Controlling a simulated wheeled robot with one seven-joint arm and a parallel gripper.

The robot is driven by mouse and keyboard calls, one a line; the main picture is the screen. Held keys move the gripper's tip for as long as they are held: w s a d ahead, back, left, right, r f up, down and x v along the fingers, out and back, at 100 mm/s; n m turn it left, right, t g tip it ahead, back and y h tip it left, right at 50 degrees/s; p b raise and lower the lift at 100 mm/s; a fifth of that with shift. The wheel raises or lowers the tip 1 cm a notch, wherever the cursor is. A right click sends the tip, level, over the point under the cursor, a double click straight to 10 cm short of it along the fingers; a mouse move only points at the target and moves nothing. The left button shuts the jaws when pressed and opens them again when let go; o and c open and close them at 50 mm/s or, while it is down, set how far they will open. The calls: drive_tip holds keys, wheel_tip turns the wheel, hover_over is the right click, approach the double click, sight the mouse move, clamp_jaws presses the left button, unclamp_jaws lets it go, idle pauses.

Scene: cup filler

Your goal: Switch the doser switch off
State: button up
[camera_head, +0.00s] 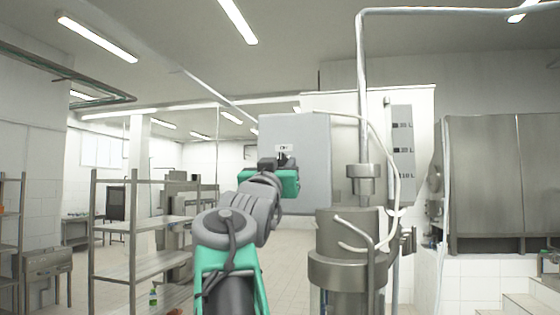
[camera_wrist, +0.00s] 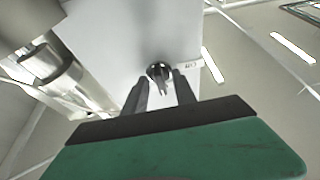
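The doser switch is a small dark rotary knob (camera_wrist: 158,71) on the face of a light grey box (camera_head: 308,150). In the wrist view it shows just beyond my fingertips, with its narrow handle pointing down between them. My gripper (camera_wrist: 160,82) is open, one dark finger on each side of the handle. I cannot tell whether either finger touches it. In the head view my gripper (camera_head: 281,161) is in front of the box and mostly hides the knob. A small white label (camera_head: 284,148) is above the knob; its text is too small to read.
A steel cylindrical doser (camera_head: 345,235) with pipes stands right of the box. Steel cabinets (camera_head: 495,180) are at right. Open floor shows between rack and doser.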

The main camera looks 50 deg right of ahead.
drive_tip(key=shift+c, duration=0.4)
clamp_jaws()
